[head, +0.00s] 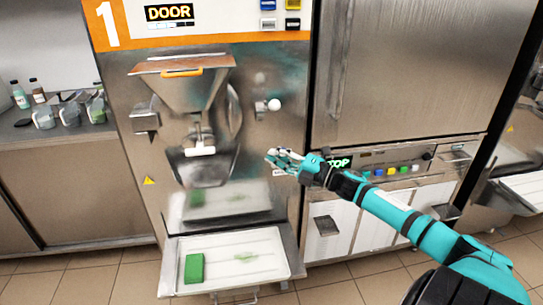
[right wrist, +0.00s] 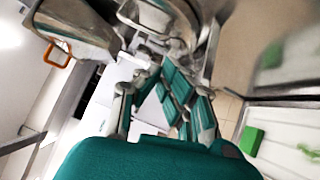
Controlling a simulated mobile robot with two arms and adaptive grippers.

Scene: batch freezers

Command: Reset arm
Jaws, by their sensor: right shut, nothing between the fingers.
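My right arm reaches in from the lower right in the head view. Its teal gripper (head: 284,160) is in the air in front of the batch freezer (head: 272,75), right of its spout. The right wrist view shows the same gripper (right wrist: 155,75) from behind, its fingers shut with nothing held. The freezer has a hopper (head: 185,88) with an orange handle, a white-handled dispensing door (head: 200,151) and a display reading "DOOR". My left gripper is in neither view.
Below the spout a white tray (head: 270,262) holds a green block (head: 194,268) and a green smear. A steel cabinet (head: 420,70) stands at the right. A counter (head: 60,131) with bottles and jugs is at the left. The tiled floor in front looks clear.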

